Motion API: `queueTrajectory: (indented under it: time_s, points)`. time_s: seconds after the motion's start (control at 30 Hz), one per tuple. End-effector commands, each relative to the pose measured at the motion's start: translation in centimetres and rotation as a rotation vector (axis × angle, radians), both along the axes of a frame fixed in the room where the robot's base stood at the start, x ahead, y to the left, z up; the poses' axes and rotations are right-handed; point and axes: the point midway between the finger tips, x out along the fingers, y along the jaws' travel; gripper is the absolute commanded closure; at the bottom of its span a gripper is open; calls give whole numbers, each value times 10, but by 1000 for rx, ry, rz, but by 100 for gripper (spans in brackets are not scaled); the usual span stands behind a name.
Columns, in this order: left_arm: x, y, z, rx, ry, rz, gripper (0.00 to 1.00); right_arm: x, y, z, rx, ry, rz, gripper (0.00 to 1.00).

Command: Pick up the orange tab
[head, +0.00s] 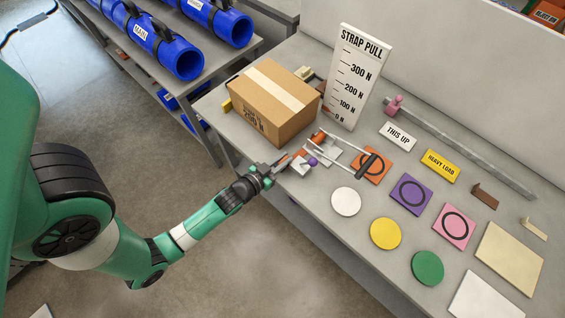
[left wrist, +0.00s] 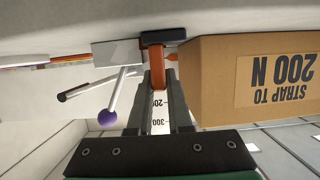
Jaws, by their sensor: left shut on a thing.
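The orange tab (left wrist: 161,76) sits between the fingertips of my left gripper (left wrist: 159,92) in the left wrist view, below a dark block (left wrist: 163,37). My left gripper (head: 276,166) is shut on the tab at the bench's front edge in the head view, where only a little orange shows at the fingertips. A cardboard box (head: 272,104) marked 200 N stands just behind the gripper. It also shows close on the right in the left wrist view (left wrist: 250,80). My right gripper is not in view.
A lever with a purple ball (head: 313,161) is close beside the gripper. Coloured plates and discs, such as a white disc (head: 346,201), lie to the right. The floor (head: 230,260) in front is clear.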

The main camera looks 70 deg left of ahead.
Motion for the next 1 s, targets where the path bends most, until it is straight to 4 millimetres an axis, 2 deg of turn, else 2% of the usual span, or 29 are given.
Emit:
queueTrajectory:
  time_s: [0.47,0.57,0.8,1.0]
  points:
    - [0,0,4,0,-1,0,100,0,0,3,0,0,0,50]
    - [0,0,19,0,-2,0,100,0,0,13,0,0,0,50]
    - [0,0,75,2,-5,0,100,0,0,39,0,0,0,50]
    - [0,0,99,0,-1,0,100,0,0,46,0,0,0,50]
